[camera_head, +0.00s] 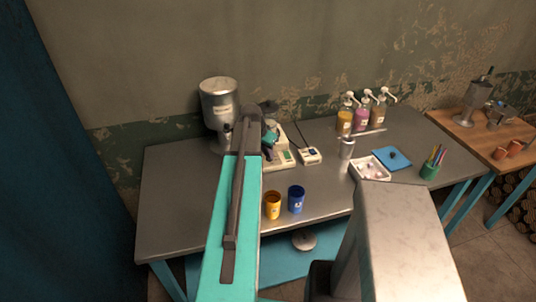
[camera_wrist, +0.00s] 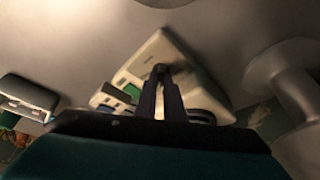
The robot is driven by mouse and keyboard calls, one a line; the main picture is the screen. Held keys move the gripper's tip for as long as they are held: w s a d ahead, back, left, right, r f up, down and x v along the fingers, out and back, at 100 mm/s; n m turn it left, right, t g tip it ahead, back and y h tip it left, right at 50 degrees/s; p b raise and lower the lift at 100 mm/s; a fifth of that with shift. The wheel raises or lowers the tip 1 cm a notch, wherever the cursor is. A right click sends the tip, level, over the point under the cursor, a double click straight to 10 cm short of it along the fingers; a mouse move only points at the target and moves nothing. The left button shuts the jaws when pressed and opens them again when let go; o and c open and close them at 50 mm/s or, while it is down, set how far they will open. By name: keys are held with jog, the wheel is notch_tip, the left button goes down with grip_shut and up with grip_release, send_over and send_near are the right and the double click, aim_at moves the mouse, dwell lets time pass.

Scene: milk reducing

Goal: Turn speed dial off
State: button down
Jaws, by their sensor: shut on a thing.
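A cream machine (camera_head: 283,159) with a green panel stands on the metal table, partly hidden behind my arm. It also shows in the wrist view (camera_wrist: 151,48), tilted in the picture. My gripper (camera_head: 270,138) is over this machine. In the wrist view my gripper (camera_wrist: 162,72) has its two dark fingers close together, shut on a small dark knob at the machine's face, which looks like the speed dial. The fingers cover most of the knob, so its pointer and setting cannot be read.
A silver hopper (camera_head: 219,105) stands left of the machine, and a small white box with a display (camera_head: 309,156) stands right of it. Orange (camera_head: 272,206) and blue (camera_head: 296,200) cups are at the front edge. Pump bottles (camera_head: 361,119), a white tray (camera_head: 371,170) and a blue mat (camera_head: 392,160) are further right.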

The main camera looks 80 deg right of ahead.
jog(key=n, duration=0.1)
jog(key=n+t+b, duration=0.1)
jog(key=n, duration=0.1)
jog(key=n+t+b, duration=0.1)
jog(key=n, duration=0.1)
jog(key=shift+s+a+f+h, duration=0.1)
jog(key=shift+s+a+h, duration=0.05)
jog(key=shift+s+h, duration=0.2)
jog(key=shift+s+n+t+b, duration=0.15)
jog(key=shift+n+t+b, duration=0.3)
jog(key=shift+n, duration=0.95)
jog(key=shift+s+n+t+b, duration=0.1)
jog(key=shift+n+t+b, duration=0.35)
jog(key=shift+n, duration=0.95)
jog(key=c, duration=1.9)
grip_release()
jog(key=shift+o, duration=0.2)
jog(key=shift+w, duration=0.1)
jog(key=shift+r, duration=0.3)
jog(key=b+v, duration=0.2)
jog(key=v, duration=1.1)
jog(key=shift+s+r+b, duration=0.2)
jog(key=shift+s+b, duration=0.05)
jog(key=shift+b, duration=0.1)
